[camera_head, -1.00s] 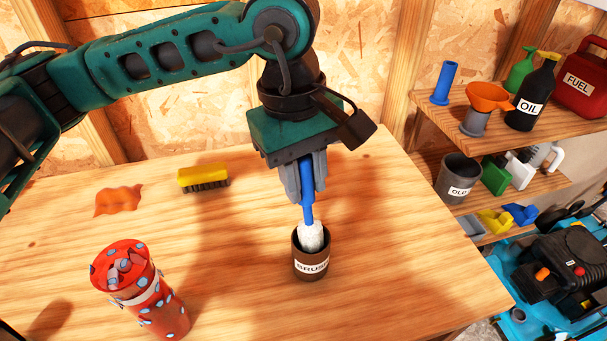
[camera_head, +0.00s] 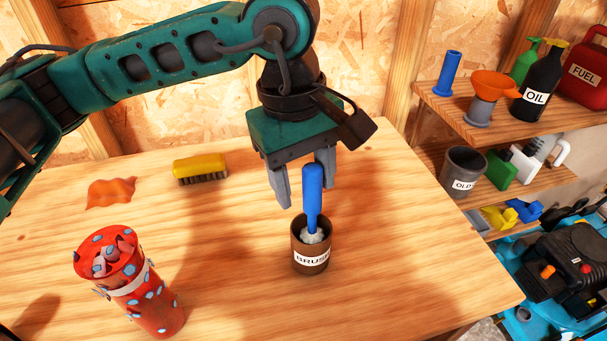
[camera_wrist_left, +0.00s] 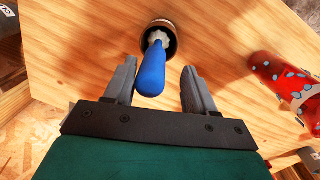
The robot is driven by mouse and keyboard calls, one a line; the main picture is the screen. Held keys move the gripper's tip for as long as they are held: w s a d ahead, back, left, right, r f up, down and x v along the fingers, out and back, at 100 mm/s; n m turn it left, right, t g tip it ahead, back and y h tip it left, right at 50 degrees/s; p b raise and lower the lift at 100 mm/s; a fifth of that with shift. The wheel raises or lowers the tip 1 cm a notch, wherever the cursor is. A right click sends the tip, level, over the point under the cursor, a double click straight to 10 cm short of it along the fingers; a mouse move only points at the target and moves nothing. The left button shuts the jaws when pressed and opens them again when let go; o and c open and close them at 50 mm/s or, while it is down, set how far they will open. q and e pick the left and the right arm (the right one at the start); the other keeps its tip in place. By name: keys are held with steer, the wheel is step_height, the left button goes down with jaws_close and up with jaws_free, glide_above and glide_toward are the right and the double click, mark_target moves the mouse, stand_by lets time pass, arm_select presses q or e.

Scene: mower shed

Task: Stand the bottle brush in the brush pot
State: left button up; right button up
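The bottle brush (camera_head: 312,196) stands upright in the brown brush pot (camera_head: 311,257), its blue handle up and its white bristles down inside the rim. The pot, labelled BRUSH, stands on the wooden bench. My left gripper (camera_head: 303,192) is open around or just behind the handle, with its fingers apart and a gap to the handle. In the left wrist view the brush (camera_wrist_left: 152,68) leans toward the open left gripper (camera_wrist_left: 160,100), and the pot (camera_wrist_left: 159,38) shows beyond it. The lower bristles are hidden in the pot. My right gripper is not in view.
A red spotted canister (camera_head: 132,283) stands at the bench's front left. A yellow scrubbing brush (camera_head: 201,170) and an orange cloth (camera_head: 110,192) lie behind it. Shelves at right hold an oil bottle (camera_head: 538,92), a fuel can (camera_head: 585,75) and a grey pot (camera_head: 463,171). Bench right of the brush pot is clear.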

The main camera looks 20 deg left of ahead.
arm_select(q)
step_height(320, 180, up, 13)
steer(key=a+p, duration=0.1)
steer(key=shift+a, duration=0.15)
stand_by(0.4)
steer(key=shift+f, duration=0.1)
stand_by(0.4)
